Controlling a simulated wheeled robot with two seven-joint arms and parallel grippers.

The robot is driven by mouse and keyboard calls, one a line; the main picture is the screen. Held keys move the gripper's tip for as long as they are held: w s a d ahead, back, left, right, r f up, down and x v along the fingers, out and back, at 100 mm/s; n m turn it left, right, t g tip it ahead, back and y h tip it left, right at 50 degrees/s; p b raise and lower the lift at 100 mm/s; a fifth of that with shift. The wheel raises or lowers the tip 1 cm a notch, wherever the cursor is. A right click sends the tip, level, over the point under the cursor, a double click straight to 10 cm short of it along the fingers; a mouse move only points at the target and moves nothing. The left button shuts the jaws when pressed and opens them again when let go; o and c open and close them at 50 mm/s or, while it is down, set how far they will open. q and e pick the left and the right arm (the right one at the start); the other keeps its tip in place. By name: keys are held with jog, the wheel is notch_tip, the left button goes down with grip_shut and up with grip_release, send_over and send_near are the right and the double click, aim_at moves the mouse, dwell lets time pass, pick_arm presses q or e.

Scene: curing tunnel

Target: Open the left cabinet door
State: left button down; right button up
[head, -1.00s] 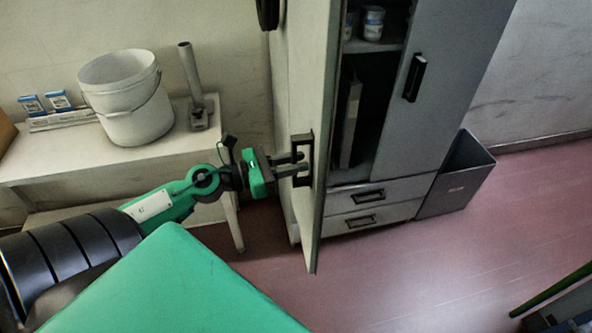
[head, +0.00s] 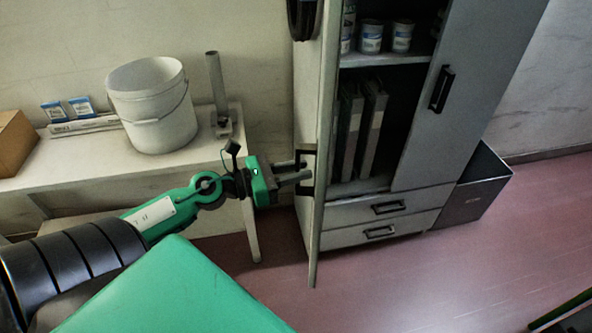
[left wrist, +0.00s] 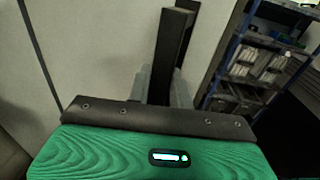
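The left cabinet door (head: 315,225) is swung open and shows nearly edge-on, standing out from the grey cabinet. Its dark handle (head: 305,158) is on the face turned to the left. My left gripper (head: 292,171) reaches this handle from the left. In the left wrist view the dark handle bar (left wrist: 174,50) stands upright between the two grey fingers (left wrist: 162,88), which lie close against its sides. The right cabinet door (head: 455,110) is shut. My right gripper is not in view.
The open cabinet side shows cans (head: 371,38) and binders (head: 371,125), with drawers (head: 385,208) below. A table (head: 60,165) with a white bucket (head: 152,105) stands at left. A grey bin (head: 475,190) is right of the cabinet. The pink floor (head: 430,280) in front is clear.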

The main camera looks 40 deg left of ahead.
pick_arm(q)
jog(key=c, duration=1.3)
grip_release()
jog(key=shift+w+a, duration=0.1)
jog(key=shift+w, duration=0.05)
jog(key=shift+b+v, duration=2.1)
jog(key=shift+v, duration=4.85)
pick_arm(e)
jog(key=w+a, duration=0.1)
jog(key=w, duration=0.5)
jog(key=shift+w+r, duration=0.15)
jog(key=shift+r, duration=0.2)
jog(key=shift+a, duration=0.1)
